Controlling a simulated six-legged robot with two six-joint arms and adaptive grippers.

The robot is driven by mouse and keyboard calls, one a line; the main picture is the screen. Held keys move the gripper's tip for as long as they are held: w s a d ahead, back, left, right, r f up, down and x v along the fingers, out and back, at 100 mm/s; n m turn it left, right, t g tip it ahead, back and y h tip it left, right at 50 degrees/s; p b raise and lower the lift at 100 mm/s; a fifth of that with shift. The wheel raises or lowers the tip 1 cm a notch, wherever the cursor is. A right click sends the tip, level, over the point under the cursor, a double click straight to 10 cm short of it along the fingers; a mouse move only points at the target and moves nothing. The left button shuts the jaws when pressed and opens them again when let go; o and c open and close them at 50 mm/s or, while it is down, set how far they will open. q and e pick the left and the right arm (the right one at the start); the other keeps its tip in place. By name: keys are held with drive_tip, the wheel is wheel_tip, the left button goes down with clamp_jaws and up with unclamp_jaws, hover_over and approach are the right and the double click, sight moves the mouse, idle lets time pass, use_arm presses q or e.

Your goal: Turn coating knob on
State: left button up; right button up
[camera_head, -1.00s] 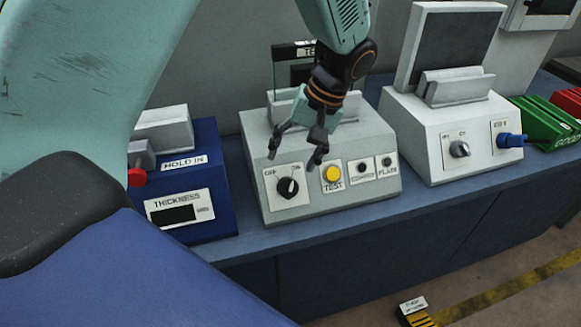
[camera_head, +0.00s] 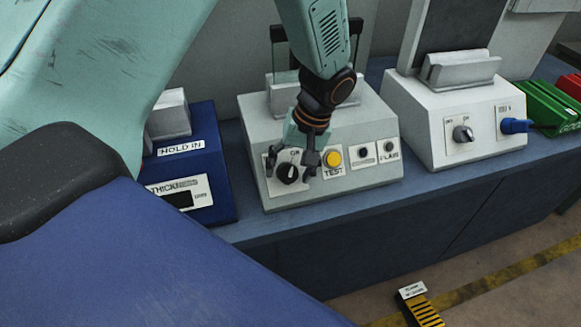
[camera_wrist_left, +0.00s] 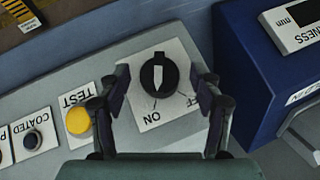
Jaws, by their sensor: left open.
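The coating knob (camera_head: 287,173) is a black round dial on a white OFF/ON plate, at the left of the front panel of a grey-white test box (camera_head: 365,135). In the left wrist view the knob (camera_wrist_left: 158,76) shows between the fingers, with a white pointer line along its grip. My left gripper (camera_head: 292,168) is open, its fingers on either side of the knob. In the left wrist view the gripper (camera_wrist_left: 160,95) has a gap on both sides of the knob. I cannot tell whether the fingertips touch the plate. My right gripper is not in view.
A yellow TEST button (camera_head: 333,158) is right beside the fingers. A blue thickness box (camera_head: 215,165) stands to the left. A second white box (camera_head: 470,115) with a grey knob and blue plug is to the right. A green block (camera_head: 545,108) lies beyond it.

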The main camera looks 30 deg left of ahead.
use_arm(q)
drive_tip(key=shift+s+r, duration=0.1)
drive_tip(key=shift+s, duration=0.1)
drive_tip(key=shift+w+f, duration=0.2)
drive_tip(key=shift+w, duration=0.15)
drive_tip(key=c, duration=0.4)
drive_tip(key=shift+s+a+r, duration=0.1)
drive_tip(key=shift+s, duration=0.05)
drive_tip(key=c, duration=0.5)
drive_tip(key=shift+c, duration=1.2)
drive_tip(key=shift+m+g+y+p, duration=0.3)
drive_tip(key=shift+m+y+p, duration=0.15)
drive_tip(key=shift+p, duration=0.2)
drive_tip(key=shift+m+y, duration=0.25)
drive_tip(key=shift+w, duration=0.2)
